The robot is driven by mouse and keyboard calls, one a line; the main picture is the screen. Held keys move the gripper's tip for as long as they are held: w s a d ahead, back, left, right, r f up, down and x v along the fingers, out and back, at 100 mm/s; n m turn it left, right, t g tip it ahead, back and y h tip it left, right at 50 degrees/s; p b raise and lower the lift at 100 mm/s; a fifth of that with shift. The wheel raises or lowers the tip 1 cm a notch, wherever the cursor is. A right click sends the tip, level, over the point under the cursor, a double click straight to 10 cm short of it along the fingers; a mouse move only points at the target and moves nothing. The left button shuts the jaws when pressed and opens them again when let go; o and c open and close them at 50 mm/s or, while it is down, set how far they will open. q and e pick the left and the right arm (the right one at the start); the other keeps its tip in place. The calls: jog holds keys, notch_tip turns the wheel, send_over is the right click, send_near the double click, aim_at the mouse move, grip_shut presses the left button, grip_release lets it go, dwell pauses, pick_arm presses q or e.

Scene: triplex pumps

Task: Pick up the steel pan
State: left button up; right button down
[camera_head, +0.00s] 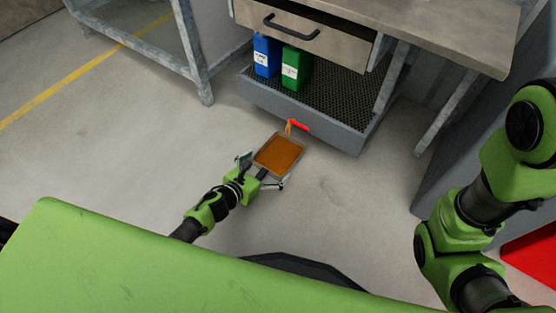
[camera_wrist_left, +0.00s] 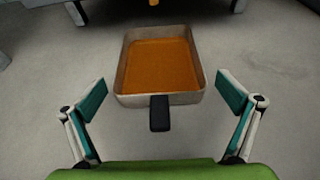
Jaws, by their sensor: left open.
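The steel pan (camera_head: 279,153) is a shallow square pan with an orange-brown inside and a short black handle. It lies on the concrete floor in front of the workbench in the head view. In the left wrist view the pan (camera_wrist_left: 161,65) is centred, its black handle pointing towards me. My left gripper (camera_head: 265,172) is open at the handle side of the pan. In the left wrist view its two fingers (camera_wrist_left: 162,97) stand wide apart on either side of the handle, not touching it. My right arm is at the right of the head view, but its gripper is not visible.
A red-ended tap or lever (camera_head: 298,125) is just beyond the pan, at the cabinet's lower edge. Blue (camera_head: 266,55) and green (camera_head: 296,68) containers stand on the grated shelf (camera_head: 345,98). A metal rack (camera_head: 201,85) stands at the upper left. Floor left of the pan is clear.

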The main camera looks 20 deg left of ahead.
aim_at(275, 163)
pick_arm(q)
jog(key=b+x, duration=0.3)
jog(key=x, duration=0.1)
jog(key=shift+w+f, duration=0.2)
jog(key=shift+w, duration=0.3)
jog(key=shift+r, duration=0.1)
jog(key=c, duration=1.4)
jog(key=shift+r, duration=0.2)
